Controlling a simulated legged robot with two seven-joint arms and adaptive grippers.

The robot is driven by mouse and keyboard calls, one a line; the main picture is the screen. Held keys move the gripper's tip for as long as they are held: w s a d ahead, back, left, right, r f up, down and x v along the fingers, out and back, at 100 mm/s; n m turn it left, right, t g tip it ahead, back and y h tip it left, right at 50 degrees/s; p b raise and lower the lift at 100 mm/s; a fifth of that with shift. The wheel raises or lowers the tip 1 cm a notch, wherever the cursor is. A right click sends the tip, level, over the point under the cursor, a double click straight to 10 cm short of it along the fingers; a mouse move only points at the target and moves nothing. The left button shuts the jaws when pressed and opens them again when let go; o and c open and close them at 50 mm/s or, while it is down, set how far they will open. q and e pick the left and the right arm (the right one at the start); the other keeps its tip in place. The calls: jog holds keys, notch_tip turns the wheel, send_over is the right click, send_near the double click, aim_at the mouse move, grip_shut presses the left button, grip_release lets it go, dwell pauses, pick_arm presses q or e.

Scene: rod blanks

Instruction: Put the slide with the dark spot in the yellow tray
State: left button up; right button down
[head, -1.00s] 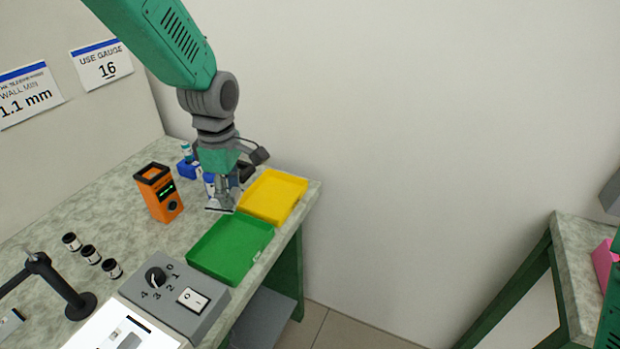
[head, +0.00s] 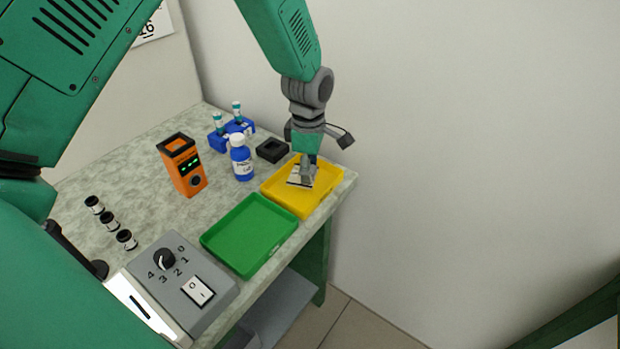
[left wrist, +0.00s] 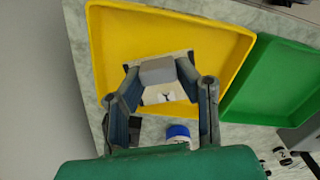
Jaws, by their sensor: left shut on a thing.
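The yellow tray (head: 315,202) stands near the table's right edge. My left gripper (head: 307,176) is over it, pointing down, shut on a thin pale slide (head: 293,181). The left wrist view shows the gripper (left wrist: 157,70) and the slide (left wrist: 178,96) in front of the floor of the yellow tray (left wrist: 120,30). The fingers cover part of the slide. I cannot tell whether it touches the tray floor, and no dark spot can be made out for certain. My right gripper is not in view.
A green tray (head: 250,235) stands just in front of the yellow one. A blue-labelled bottle (head: 241,160), an orange device (head: 184,166), a black block (head: 272,150) and blue holders (head: 219,139) are to the left. A grey control box (head: 180,285) stands at the front.

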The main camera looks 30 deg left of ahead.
pick_arm(q)
jog(key=shift+f, duration=1.35)
jog(key=shift+s+f, duration=0.1)
jog(key=o, duration=1.1)
jog(key=shift+c, duration=0.2)
notch_tip(320, 180, up, 12)
jog(key=shift+p, duration=0.45)
